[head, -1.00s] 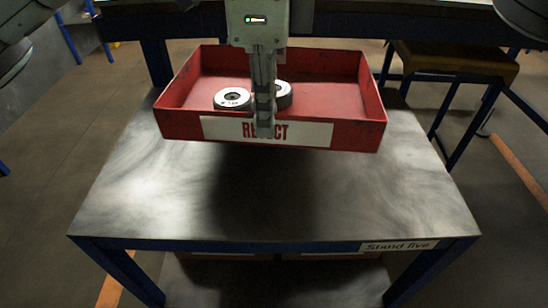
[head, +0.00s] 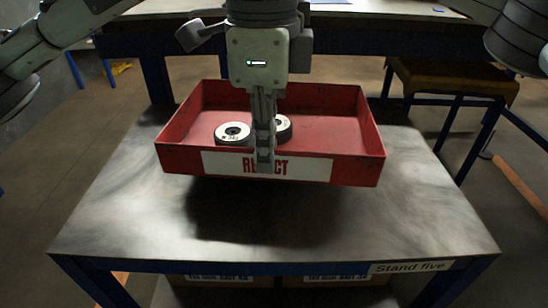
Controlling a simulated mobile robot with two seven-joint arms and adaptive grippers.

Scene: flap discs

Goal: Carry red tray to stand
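The red tray (head: 345,169) has a white REJECT label on its front wall and holds two grey-white flap discs, one on the left (head: 233,133) and one (head: 283,128) partly behind my gripper. My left gripper (head: 264,160) points down at the middle of the tray's front wall and is shut on it. The tray looks level and hangs over the metal stand (head: 400,220), labelled Stand five, with a dark shadow below. The gap under it looks small. I do not see my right gripper.
The stand's top is bare in front of the tray and to both sides. Printed boxes (head: 335,279) sit on its lower shelf. A bench (head: 400,12) stands behind, and a brown-topped stool or small table (head: 450,85) is at the back right.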

